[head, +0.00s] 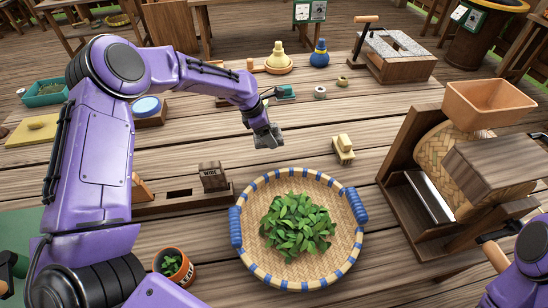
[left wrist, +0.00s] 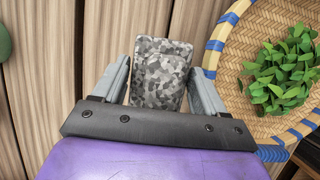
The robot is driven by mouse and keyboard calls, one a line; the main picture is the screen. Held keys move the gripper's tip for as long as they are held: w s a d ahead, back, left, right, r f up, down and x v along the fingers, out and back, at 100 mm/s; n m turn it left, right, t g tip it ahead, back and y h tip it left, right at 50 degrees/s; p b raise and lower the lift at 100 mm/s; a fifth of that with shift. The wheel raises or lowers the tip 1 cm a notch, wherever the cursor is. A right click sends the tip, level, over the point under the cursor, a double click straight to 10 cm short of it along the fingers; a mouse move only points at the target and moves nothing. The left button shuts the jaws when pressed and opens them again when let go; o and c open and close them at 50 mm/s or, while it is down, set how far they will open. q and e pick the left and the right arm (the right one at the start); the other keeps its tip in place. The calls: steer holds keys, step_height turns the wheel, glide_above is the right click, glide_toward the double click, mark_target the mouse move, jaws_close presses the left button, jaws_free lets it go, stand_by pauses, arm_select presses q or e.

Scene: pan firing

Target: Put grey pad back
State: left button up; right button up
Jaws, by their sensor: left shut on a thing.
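The grey pad is a speckled grey block; in the left wrist view the pad (left wrist: 160,75) sits between the two fingers of my left gripper (left wrist: 160,85). In the head view my left gripper (head: 267,138) is shut on it above the table, just behind the basket's far rim; the pad is hard to tell from the fingers there. A wooden holder (head: 190,203) with a dark slot and an upright block marked "WIDE" (head: 211,176) stands left of the basket.
A round woven basket (head: 254,262) with green leaves lies front centre. A small stand with a yellow block (head: 343,148) is behind it. A wooden machine (head: 430,200) with a terracotta tray (head: 488,103) stands right. An orange pot (head: 174,265) is at front left. Bare planks lie between basket and machine.

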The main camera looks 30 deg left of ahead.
arm_select(q)
steer(key=shift+s+a+r, duration=0.1)
steer(key=shift+s+r, duration=0.3)
steer(key=shift+s, duration=0.25)
steer(key=shift+s+r, duration=0.35)
steer(key=shift+s, duration=0.25)
glide_above(272, 161)
steer(key=a, duration=0.1)
steer(key=f, duration=0.2)
steer(key=f+p, duration=0.1)
steer(key=f, duration=0.2)
steer(key=shift+s+f, duration=0.2)
steer(key=shift+f, duration=0.05)
steer(key=f, duration=0.1)
steer(key=f+p, duration=0.1)
steer(key=f, duration=0.3)
steer(key=shift+s+p, duration=0.3)
steer(key=shift+w+f, duration=0.1)
steer(key=shift+f, duration=0.1)
arm_select(e)
steer(key=shift+s+a+r, duration=0.1)
steer(key=shift+s+r, duration=0.3)
steer(key=shift+r, duration=0.25)
steer(key=shift+s+r, duration=0.35)
steer(key=shift+r, duration=0.25)
arm_select(q)
steer(key=o, duration=1.7)
steer(key=shift+o, duration=0.2)
